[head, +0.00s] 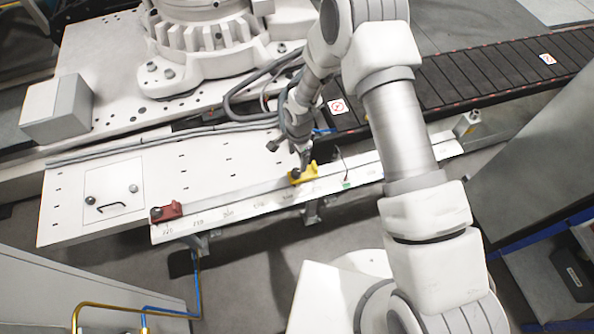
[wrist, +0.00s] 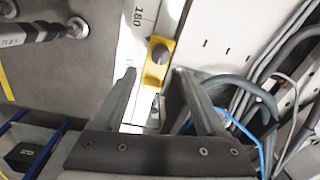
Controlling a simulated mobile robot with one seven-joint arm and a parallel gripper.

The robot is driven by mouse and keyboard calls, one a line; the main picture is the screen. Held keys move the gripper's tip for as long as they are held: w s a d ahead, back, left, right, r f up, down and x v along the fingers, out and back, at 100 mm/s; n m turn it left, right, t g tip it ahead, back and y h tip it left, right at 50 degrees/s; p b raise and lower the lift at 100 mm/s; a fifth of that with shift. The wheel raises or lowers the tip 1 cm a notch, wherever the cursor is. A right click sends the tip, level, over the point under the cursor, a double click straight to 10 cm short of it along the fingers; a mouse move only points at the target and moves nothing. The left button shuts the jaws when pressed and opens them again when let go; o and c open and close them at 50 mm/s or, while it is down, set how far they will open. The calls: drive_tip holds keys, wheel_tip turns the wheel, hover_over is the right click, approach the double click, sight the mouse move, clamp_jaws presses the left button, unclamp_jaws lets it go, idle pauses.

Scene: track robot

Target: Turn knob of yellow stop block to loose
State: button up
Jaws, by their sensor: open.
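My gripper (head: 303,160) is just above the block in the head view. In the wrist view my gripper (wrist: 155,72) is open, with one finger on each side of the block's near end. I cannot tell whether the fingers touch it. The knob's turned position is not clear.
A red stop block (head: 167,212) sits at the rail's left end. A white plate (head: 205,165) with a handle lies behind the rail. Dark cables (wrist: 240,90) run close to the right finger in the wrist view.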

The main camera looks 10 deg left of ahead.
sight(297, 171)
drive_tip(key=f+b, duration=0.1)
drive_tip(key=f, duration=0.7)
drive_tip(key=shift+w+a+f+b, duration=0.15)
drive_tip(key=shift+w+f+b, duration=0.05)
drive_tip(key=shift+b, duration=0.2)
clamp_jaws()
